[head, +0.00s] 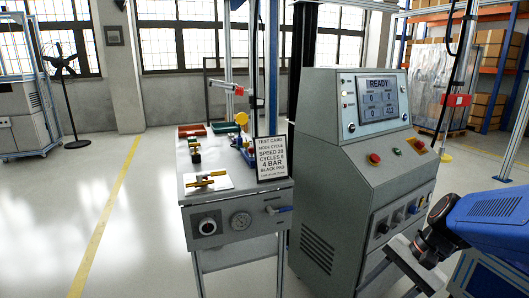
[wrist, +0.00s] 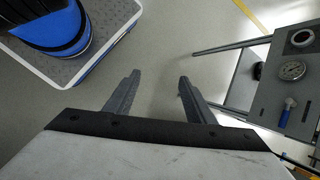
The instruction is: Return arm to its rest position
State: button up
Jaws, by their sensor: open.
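My gripper (wrist: 157,88) shows in the wrist view with its two dark fingers spread apart. Nothing is between them, and bare grey floor lies beyond. The fingers are to the left of the bench's front panel (wrist: 268,105) and apart from it. In the head view a blue link of my arm enters at the lower right, in front of the grey control console (head: 345,190). I cannot make out the fingertips clearly there. The console screen (head: 377,98) reads READY.
The bench (head: 262,198) carries a test card (head: 272,158), a red tray (head: 192,130) and a green tray (head: 228,127). Its front has a gauge (head: 240,221) and a blue-handled valve (head: 279,210). A fan (head: 66,95) stands far left. Open floor lies left of the bench.

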jog(key=s+d+r+n+t+h, duration=0.2)
jog(key=s+r+n+t+h, duration=0.2)
jog(key=s+n, duration=0.3)
jog(key=shift+r+n+h, duration=0.55)
jog(key=shift+n+h, duration=0.35)
jog(key=shift+n, duration=0.8)
